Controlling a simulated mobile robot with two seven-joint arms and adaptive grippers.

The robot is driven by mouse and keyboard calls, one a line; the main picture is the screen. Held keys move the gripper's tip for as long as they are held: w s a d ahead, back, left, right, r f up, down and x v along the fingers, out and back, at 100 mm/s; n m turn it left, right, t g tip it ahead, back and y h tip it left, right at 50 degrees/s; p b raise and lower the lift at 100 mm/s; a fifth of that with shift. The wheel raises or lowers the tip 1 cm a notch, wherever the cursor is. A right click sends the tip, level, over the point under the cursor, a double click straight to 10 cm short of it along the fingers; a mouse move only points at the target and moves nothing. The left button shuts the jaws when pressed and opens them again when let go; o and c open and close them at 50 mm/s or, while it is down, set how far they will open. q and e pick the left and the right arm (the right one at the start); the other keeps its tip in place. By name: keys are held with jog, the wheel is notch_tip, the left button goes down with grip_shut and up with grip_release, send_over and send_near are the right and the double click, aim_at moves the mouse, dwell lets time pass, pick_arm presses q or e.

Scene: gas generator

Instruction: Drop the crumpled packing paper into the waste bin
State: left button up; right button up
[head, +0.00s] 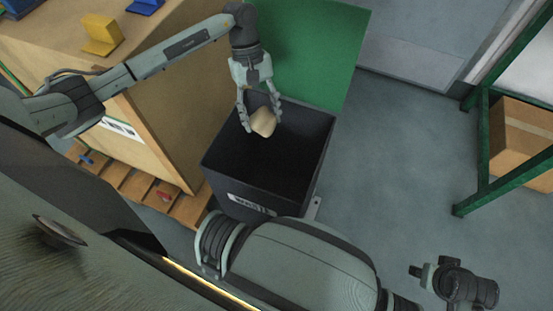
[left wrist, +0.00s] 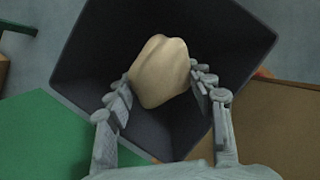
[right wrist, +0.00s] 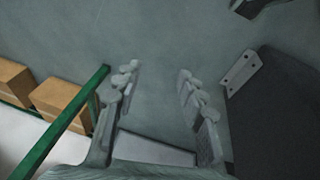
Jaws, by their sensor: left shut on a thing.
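The crumpled packing paper (head: 263,122) is a beige lump between the fingers of my left gripper (head: 260,115). The gripper is shut on it and holds it over the open top of the black waste bin (head: 236,192). In the left wrist view the paper (left wrist: 160,72) sits between the fingertips (left wrist: 162,88), with the bin's dark inside (left wrist: 95,65) behind it. The bin has a white label on its front. My right gripper shows in the right wrist view (right wrist: 157,85), fingers apart and empty, above grey floor.
A wooden crate (head: 165,110) with a yellow block (head: 100,34) on top stands left of the bin, on a pallet. A green panel (head: 310,50) is behind the bin. A green-framed rack (head: 483,140) with a cardboard box (head: 520,140) stands at right. Floor between is clear.

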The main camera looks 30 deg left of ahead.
pick_arm(q)
jog(key=f, duration=0.2)
jog(key=f+b, duration=0.1)
jog(key=f, duration=0.1)
jog(key=shift+s+d, duration=0.1)
jog(key=shift+s, duration=0.1)
jog(key=shift+f+b, duration=0.45)
jog(key=shift+f, duration=0.2)
pick_arm(e)
jog(key=shift+w+d+v, duration=0.1)
jog(key=shift+d+v, duration=0.1)
jog(key=shift+v, duration=1)
jog(key=shift+w+d+v, duration=0.15)
jog(key=shift+d+v, duration=0.05)
jog(key=shift+v, duration=1.05)
jog(key=shift+r, duration=0.1)
pick_arm(q)
jog(key=o, duration=0.9)
jog(key=v, duration=1.2)
pick_arm(e)
jog(key=shift+s, duration=0.1)
